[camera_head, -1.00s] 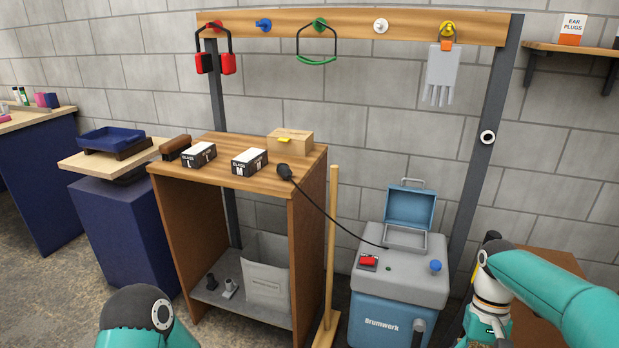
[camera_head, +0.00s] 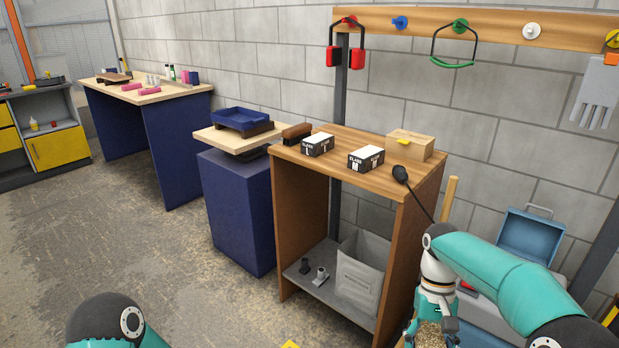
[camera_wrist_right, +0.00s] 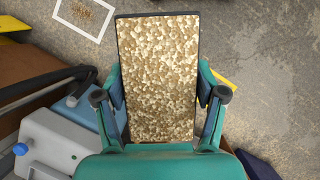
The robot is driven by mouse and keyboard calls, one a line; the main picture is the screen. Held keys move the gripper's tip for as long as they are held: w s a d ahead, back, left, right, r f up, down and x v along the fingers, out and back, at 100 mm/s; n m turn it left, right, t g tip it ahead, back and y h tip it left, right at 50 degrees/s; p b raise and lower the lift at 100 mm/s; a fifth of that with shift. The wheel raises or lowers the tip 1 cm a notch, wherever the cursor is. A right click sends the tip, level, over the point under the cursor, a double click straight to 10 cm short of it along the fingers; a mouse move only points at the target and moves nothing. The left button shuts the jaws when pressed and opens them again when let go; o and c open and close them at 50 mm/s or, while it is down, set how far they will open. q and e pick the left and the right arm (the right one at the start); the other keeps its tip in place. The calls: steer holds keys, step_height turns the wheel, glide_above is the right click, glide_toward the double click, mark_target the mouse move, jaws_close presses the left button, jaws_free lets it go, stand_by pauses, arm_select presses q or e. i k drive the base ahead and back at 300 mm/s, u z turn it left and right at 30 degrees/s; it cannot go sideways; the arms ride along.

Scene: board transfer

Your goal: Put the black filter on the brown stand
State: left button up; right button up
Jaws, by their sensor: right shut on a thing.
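My right gripper (camera_wrist_right: 160,88) is shut on a flat rectangular panel with a thin black rim and a speckled gold-brown face, which appears to be the black filter (camera_wrist_right: 158,60). Its two fingers press on the panel's long sides. In the head view the right gripper (camera_head: 437,312) is low at the right, with part of the speckled filter (camera_head: 429,335) at the bottom edge. A dark brown stand (camera_head: 262,130) shows under a blue tray (camera_head: 241,117) on a pale-topped blue pedestal. Another low brown item (camera_head: 113,78) lies on the far bench; I cannot tell its shape. My left gripper is out of view.
A wooden cabinet (camera_head: 380,180) with boxes and a brown block stands between the pedestal and my right arm. A far bench (camera_head: 130,95) holds pink rolls and bottles. The floor at left is open.

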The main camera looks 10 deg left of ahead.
mark_target(342, 134)
steer(key=u, duration=0.55)
steer(key=i, duration=1)
